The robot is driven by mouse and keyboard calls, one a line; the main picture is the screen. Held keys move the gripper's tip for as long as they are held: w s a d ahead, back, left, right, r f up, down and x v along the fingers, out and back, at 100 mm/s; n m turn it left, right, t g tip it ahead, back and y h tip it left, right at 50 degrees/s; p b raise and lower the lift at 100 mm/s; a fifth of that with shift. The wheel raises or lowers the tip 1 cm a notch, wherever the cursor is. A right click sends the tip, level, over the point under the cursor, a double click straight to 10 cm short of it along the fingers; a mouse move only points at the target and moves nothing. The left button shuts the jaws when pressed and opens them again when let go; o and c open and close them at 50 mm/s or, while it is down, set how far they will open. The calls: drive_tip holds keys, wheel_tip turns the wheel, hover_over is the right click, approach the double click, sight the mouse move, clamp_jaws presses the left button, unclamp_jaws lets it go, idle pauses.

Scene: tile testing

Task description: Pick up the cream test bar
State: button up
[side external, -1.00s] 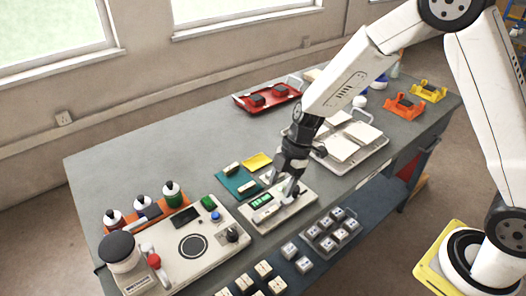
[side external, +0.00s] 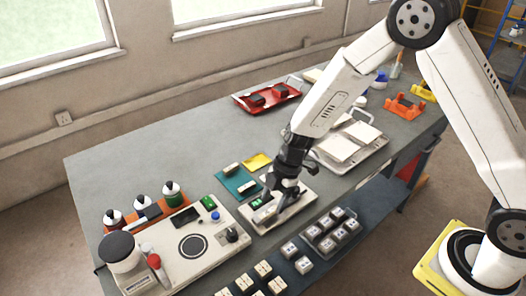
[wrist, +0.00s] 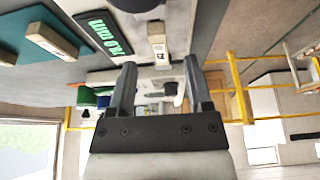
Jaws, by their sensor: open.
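A white instrument (side external: 262,222) with a green display stands near the table's front edge. A cream bar with a dark mark (wrist: 157,45) lies on it in the wrist view, lined up with the gap between my fingertips. My gripper (wrist: 159,66) is open, its fingers on either side of the bar's near end; I cannot tell whether they touch it. In the side view my gripper (side external: 277,206) is low over the instrument and hides the bar. Another cream bar (wrist: 52,42) lies on the teal mat (side external: 234,190).
A larger white machine (side external: 180,265) with a round dark plate stands to the left. A rack of grey-white blocks (side external: 322,238) is at the front right. A tray of white tiles (side external: 370,158) and a red tray (side external: 251,108) are farther back. The table's back left is clear.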

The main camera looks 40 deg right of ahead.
sight(268, 213)
drive_tip(key=shift+x, duration=1.3)
drive_tip(key=shift+c, duration=0.2)
clamp_jaws()
